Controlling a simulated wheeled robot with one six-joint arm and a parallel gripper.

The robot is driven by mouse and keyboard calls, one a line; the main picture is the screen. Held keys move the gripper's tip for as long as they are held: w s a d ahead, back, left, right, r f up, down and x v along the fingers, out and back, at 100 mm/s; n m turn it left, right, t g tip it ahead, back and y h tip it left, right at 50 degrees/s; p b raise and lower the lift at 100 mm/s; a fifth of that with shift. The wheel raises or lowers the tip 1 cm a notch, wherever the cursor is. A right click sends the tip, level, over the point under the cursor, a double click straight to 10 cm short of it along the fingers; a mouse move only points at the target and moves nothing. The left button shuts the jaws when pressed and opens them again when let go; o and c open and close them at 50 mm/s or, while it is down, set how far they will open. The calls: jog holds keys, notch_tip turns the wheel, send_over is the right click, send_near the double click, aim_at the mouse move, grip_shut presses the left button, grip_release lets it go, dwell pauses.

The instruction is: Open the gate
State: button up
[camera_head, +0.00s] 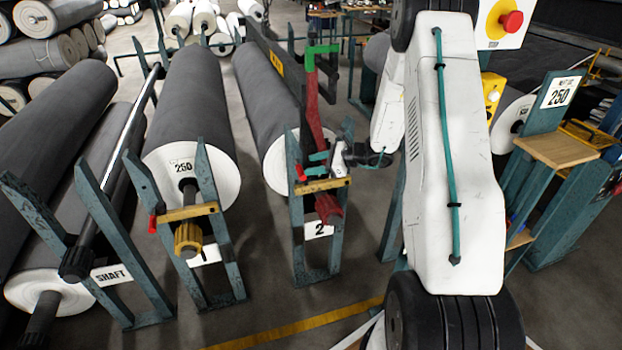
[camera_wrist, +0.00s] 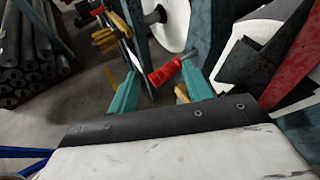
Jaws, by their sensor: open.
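The gate on the rack marked 2 looks to be a yellow bar (camera_head: 322,186) across the two teal posts, with a small red handle (camera_head: 299,173) at its left end. My gripper (camera_head: 311,164) is just above the bar, beside the handle. In the wrist view the red handle (camera_wrist: 163,73) shows between the two teal fingers of my open gripper (camera_wrist: 160,76). I cannot tell whether the fingers touch it. Part of the yellow bar is hidden behind the right finger. The bar appears to lie across the posts.
A red lever with a green top (camera_head: 315,95) stands behind my gripper. A grey roll (camera_head: 265,90) lies behind the rack. To the left is another rack with a yellow bar (camera_head: 187,212) and a roll marked 250 (camera_head: 190,100). Floor is clear in front.

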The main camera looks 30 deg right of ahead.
jog(key=d+f+m, duration=0.1)
jog(key=d+f, duration=0.1)
jog(key=d+f+m+t+h, duration=0.1)
jog(key=d+f, duration=0.1)
jog(key=f, duration=0.1)
jog(key=d+f+m+h, duration=0.1)
jog(key=d+f+m, duration=0.1)
jog(key=shift+w+f+t, duration=0.15)
jog(key=shift+f+t, duration=0.25)
jog(key=x, duration=0.7)
jog(key=shift+w, duration=0.25)
jog(key=shift+a+f, duration=0.1)
grip_shut()
